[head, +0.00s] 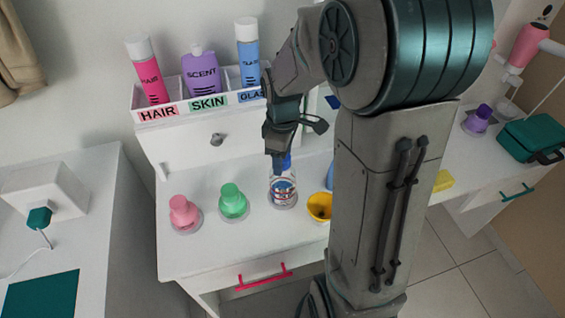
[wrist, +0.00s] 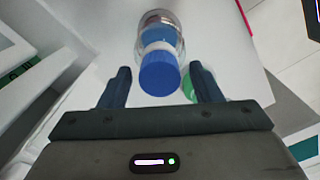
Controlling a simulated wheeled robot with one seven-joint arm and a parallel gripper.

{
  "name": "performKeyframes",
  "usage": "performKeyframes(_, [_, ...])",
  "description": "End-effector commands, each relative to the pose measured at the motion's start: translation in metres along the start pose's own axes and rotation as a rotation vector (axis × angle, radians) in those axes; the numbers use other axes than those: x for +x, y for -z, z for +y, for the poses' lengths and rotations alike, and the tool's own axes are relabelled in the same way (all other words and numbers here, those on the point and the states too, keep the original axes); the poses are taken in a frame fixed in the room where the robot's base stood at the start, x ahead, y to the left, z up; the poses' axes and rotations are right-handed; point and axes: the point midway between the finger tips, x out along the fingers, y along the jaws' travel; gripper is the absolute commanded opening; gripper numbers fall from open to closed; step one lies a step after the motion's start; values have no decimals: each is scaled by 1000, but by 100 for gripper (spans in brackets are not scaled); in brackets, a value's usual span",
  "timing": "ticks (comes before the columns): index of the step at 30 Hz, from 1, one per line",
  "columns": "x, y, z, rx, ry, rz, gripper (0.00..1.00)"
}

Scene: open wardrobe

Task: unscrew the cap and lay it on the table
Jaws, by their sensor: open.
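A clear bottle (head: 284,191) with a red and blue label stands on the white table (head: 215,250), behind the yellow cup. Its blue cap (wrist: 159,75) is on the bottle's neck; the bottle (wrist: 160,30) also shows in the wrist view. My gripper (wrist: 160,88) is open, with one finger on each side of the cap and a gap on both sides. In the head view my gripper (head: 281,160) is right above the bottle and hides most of the cap.
Pink (head: 184,213) and green (head: 233,202) bottles stand left of the clear bottle. A yellow cup (head: 319,206) stands close on its right. A rack (head: 190,108) with several bottles is behind. The table's front left is clear.

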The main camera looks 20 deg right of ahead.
Motion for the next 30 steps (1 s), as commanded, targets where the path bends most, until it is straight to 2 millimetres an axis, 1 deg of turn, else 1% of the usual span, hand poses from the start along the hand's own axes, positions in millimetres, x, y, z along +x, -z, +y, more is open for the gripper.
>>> performKeyframes(21, [0, 0, 0, 817, -2, 1, 58])
performKeyframes(25, [0, 0, 0, 932, -1, 1, 58])
performKeyframes(30, [0, 0, 0, 980, -1, 1, 58])
